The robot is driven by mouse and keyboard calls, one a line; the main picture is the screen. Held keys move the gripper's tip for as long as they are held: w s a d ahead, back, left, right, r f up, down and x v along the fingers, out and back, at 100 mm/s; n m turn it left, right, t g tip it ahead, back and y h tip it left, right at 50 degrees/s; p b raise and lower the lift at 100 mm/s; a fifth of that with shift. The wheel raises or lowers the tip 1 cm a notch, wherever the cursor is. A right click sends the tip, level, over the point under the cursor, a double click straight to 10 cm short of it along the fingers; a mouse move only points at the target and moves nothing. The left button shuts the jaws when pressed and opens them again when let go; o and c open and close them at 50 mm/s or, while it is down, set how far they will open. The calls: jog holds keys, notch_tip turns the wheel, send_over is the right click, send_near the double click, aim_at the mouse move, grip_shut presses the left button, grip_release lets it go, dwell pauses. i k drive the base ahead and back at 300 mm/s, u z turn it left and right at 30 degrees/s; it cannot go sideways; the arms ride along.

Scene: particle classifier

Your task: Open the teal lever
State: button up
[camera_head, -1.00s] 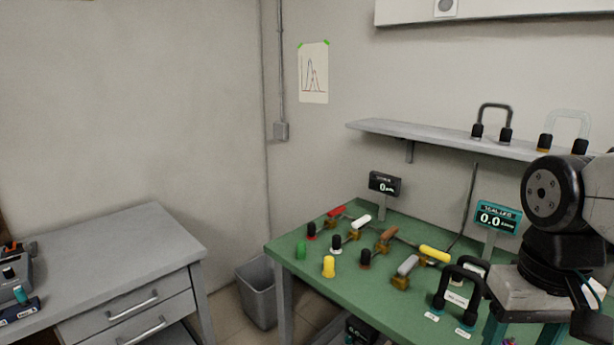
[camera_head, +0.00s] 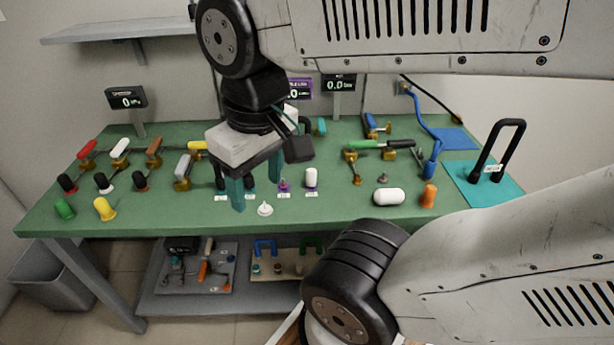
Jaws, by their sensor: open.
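A small teal handle (camera_head: 321,126) shows at the back of the green bench, right of my gripper and below the displays. It looks like the teal lever, but its body and valve are too small and partly hidden to tell its position. My gripper (camera_head: 255,185) hangs over the middle of the bench with its two teal fingers pointing down. It is open and empty, apart from the teal handle. My gripper and wrist hide part of the bench behind them.
Valves with red, white (camera_head: 119,150), brown, grey and yellow handles line the bench's left half. Green (camera_head: 367,143) and blue-handled valves are at right. A black looped handle (camera_head: 497,150) stands on a teal mat (camera_head: 462,187). A white cylinder (camera_head: 388,197) lies at front right.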

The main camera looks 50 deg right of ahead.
aim_at(320, 122)
jog(key=z, duration=1.7)
jog(key=k, duration=0.3)
jog(key=u, duration=0.4)
jog(key=i, duration=0.5)
jog(key=u, duration=0.05)
